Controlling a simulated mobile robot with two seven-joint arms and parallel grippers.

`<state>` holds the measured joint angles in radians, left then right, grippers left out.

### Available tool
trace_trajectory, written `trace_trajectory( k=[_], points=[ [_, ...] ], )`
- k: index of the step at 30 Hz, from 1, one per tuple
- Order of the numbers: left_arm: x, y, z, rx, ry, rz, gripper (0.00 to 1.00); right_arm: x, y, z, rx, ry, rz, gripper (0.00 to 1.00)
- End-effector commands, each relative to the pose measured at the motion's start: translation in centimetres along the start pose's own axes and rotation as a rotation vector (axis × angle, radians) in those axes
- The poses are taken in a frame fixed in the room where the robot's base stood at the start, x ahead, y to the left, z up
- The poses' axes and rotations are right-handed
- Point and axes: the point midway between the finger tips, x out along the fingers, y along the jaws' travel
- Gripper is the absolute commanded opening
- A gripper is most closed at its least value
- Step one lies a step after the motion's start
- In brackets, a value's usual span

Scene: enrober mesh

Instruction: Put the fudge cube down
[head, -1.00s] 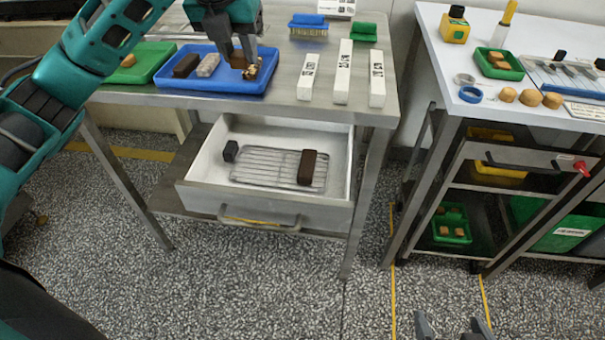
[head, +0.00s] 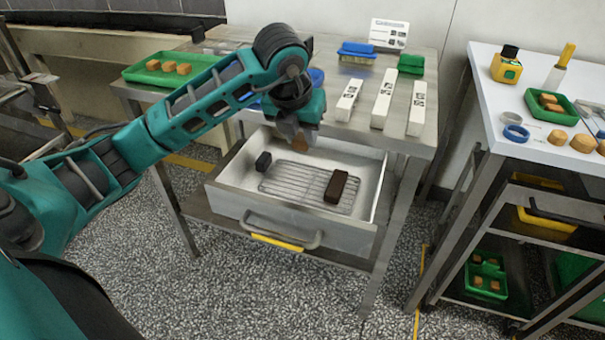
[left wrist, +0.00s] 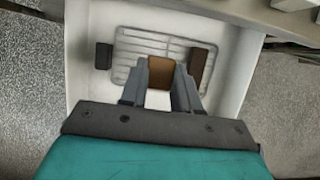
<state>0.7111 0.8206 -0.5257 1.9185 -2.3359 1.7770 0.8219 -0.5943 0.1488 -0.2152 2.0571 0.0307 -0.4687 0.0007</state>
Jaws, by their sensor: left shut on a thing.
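My left gripper (head: 298,138) is over the open drawer (head: 270,214), with its fingers pointing down. In the left wrist view the gripper (left wrist: 160,85) is shut on a brown fudge cube (left wrist: 160,73). The cube appears above the wire rack (left wrist: 128,62) in the drawer; how high it is I cannot tell exactly. The rack also shows in the head view (head: 290,182). A dark brown bar (head: 341,187) lies on the rack's right part. The arm partly hides the cube in the head view. My right gripper is not in view.
A small black block (head: 263,161) sits in the drawer's left part. White labelled bars (head: 383,98) lie on the tabletop above. A green tray (head: 133,72) with tan cubes is at the left. My arm mostly hides a blue tray (head: 317,76). The rack's middle is bare.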

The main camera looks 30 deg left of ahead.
Motion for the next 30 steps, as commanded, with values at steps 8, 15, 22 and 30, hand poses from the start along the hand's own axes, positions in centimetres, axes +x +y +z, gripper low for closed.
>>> trace_trajectory(
  k=[8,15,22,30],
  points=[
    [4.3,0.0,-1.8,0.0,0.001,-0.001,0.14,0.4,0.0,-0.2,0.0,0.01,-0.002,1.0],
    [6.4,0.0,-2.7,0.001,0.004,0.0,0.14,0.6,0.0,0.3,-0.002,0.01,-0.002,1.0],
    [8.5,0.0,-3.5,0.0,-0.001,-0.001,0.14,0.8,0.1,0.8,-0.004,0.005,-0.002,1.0],
    [8.7,0.0,-3.6,0.0,-0.001,0.0,0.14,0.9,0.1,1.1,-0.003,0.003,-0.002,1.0]
  ],
)
